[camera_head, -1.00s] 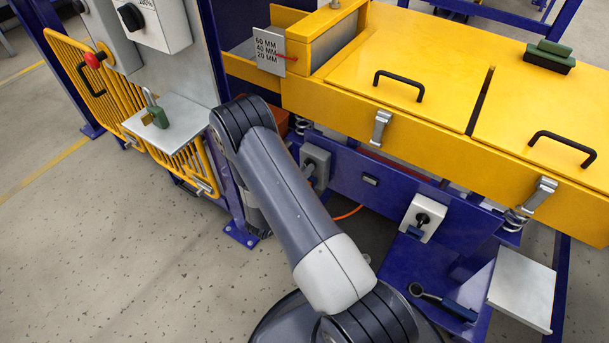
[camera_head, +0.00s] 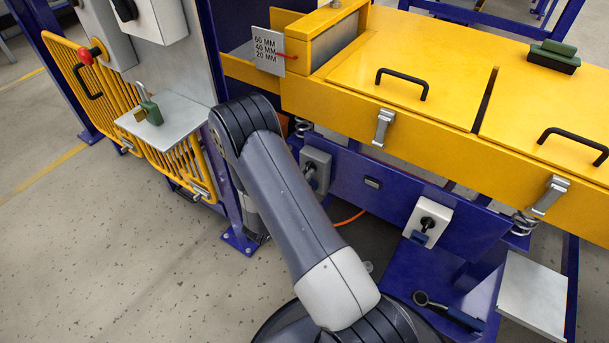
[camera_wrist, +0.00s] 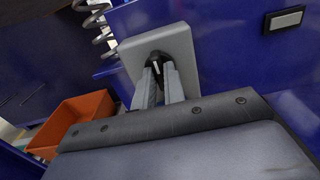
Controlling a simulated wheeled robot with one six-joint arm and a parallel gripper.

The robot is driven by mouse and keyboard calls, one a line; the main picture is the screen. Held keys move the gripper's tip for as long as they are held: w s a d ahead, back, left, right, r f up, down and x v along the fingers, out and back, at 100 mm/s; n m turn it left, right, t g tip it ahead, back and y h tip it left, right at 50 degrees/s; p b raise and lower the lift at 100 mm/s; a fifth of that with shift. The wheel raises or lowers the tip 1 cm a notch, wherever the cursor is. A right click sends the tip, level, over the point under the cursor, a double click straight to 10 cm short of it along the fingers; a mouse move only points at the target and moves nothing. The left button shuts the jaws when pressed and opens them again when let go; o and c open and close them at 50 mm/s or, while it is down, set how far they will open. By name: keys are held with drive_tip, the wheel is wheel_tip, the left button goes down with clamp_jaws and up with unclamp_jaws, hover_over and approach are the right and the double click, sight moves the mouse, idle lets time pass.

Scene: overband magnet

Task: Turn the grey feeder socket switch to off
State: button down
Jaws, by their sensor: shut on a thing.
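In the wrist view the socket's grey housing (camera_wrist: 179,45) is close ahead and tilted. Its dark rotary switch (camera_wrist: 156,59) has a light mark and sits between my fingertips. My gripper (camera_wrist: 158,75) is shut on the switch, with both fingers reaching to the housing face. The fingers cover part of the switch, and its labels cannot be read.
A white socket (camera_head: 428,220) with a black switch is further right on the beam. An orange bin (camera_wrist: 75,120) lies left of my fingers, below a spring (camera_wrist: 95,18). A small dark plate (camera_wrist: 284,19) is right. A torque-like tool (camera_head: 450,311) lies on the blue base.

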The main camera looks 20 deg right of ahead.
drive_tip(key=c, duration=1.5)
unclamp_jaws()
drive_tip(key=shift+a, duration=0.1)
drive_tip(key=p+v, duration=0.2)
drive_tip(key=v, duration=0.8)
drive_tip(key=shift+s+a, duration=0.25)
drive_tip(key=shift+a, duration=0.05)
drive_tip(key=b+x, duration=0.2)
drive_tip(key=x, duration=0.9)
